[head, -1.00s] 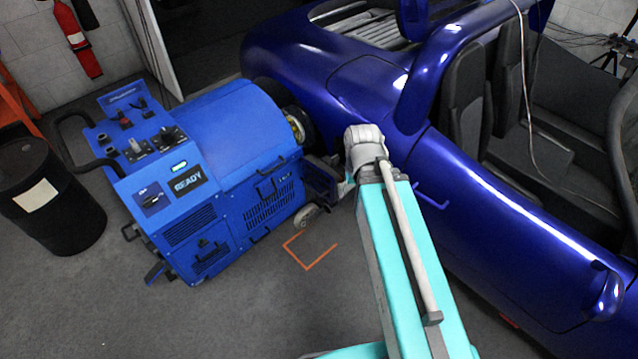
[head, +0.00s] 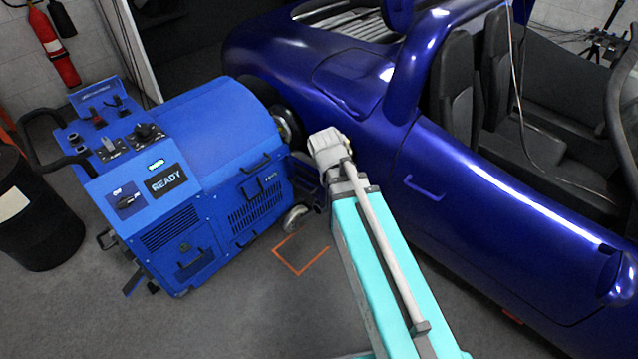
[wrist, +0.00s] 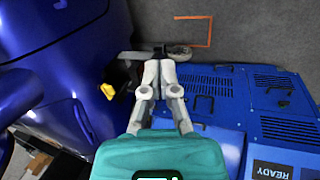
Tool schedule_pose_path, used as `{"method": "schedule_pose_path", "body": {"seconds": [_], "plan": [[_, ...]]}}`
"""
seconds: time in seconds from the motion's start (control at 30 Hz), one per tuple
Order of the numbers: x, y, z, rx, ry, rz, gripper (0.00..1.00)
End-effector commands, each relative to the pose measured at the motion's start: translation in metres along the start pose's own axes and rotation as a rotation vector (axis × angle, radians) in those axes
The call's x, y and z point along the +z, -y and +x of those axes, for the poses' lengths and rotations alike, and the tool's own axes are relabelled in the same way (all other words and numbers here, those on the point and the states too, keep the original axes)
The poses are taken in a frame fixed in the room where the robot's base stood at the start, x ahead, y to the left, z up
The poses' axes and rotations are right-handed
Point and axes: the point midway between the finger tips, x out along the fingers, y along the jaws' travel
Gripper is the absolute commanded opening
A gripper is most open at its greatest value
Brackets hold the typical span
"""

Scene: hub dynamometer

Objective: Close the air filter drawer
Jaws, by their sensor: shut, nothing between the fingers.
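The blue dynamometer cart (head: 205,125) stands left of the car, with a READY display on its sloped top. Its end face has a vented panel and, below it, a small panel with a handle (head: 195,262). Its long side has a vented panel and handles (head: 255,163). I cannot tell which of these is the air filter drawer, or how far out it stands. In the wrist view the cart side (wrist: 215,105) lies right of my gripper (wrist: 158,62). My gripper is shut and empty, between cart and car. In the head view my arm hides it.
The blue convertible (head: 470,200) fills the right side, close to my arm. A caster wheel (head: 294,219) and an orange floor mark (head: 300,268) lie by the cart. A black drum (head: 40,215) stands at left. The grey floor in front is clear.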

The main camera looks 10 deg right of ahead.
Motion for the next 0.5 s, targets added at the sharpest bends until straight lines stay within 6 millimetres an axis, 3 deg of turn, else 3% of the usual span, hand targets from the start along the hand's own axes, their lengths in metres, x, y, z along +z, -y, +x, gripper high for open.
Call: {"method": "schedule_pose_path", "body": {"seconds": [0.03, 0.5], "plan": [[-0.007, 0.003, 0.017, 0.027, 0.0, -0.046, 0.0], [-0.057, 0.005, 0.079, 0.293, 0.042, -0.51, 0.0]]}}
